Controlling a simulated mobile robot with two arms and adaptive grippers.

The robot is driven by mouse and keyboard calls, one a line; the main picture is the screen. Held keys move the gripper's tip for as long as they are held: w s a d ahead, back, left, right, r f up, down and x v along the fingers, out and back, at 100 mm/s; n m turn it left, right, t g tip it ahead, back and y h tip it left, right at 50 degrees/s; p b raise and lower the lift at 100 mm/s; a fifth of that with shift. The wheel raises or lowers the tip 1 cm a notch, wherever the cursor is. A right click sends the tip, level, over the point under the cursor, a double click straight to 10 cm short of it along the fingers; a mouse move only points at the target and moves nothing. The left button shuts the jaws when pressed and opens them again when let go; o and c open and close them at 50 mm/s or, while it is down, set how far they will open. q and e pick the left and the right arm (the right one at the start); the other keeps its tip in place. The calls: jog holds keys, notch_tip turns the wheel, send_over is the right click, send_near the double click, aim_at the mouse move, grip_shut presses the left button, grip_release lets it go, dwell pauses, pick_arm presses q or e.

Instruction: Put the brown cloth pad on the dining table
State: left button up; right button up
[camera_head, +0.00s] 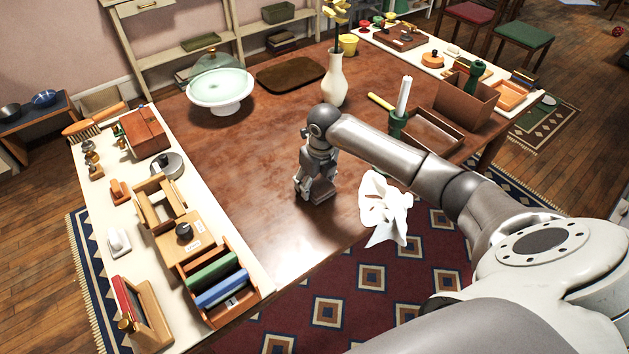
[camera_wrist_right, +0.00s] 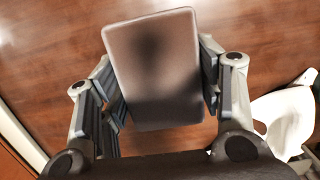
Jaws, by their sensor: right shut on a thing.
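The brown cloth pad (camera_wrist_right: 155,75) is a flat rounded rectangle between the two fingers of my right gripper (camera_head: 316,188), seen in the right wrist view. In the head view a small dark part of the pad (camera_head: 322,194) shows at the fingertips. The gripper is shut on it above the front part of the dining table (camera_head: 255,150), a reddish-brown wooden top. I cannot tell whether the pad touches the table. My left gripper is not in view.
A white crumpled cloth (camera_head: 384,208) lies at the table's front edge, right of the gripper. A cream vase (camera_head: 335,82) and a glass-domed cake stand (camera_head: 220,92) stand farther back. A cream runner (camera_head: 92,210) with boxes lines the left side. The table left of the gripper is clear.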

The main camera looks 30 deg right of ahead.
aim_at(319, 184)
jog(key=shift+f, duration=0.5)
jog(key=shift+f, duration=0.1)
jog(key=o, duration=1.3)
jog(key=shift+o, duration=0.2)
notch_tip(319, 184, up, 12)
jog(key=s, duration=0.1)
jog(key=shift+s+b, duration=0.4)
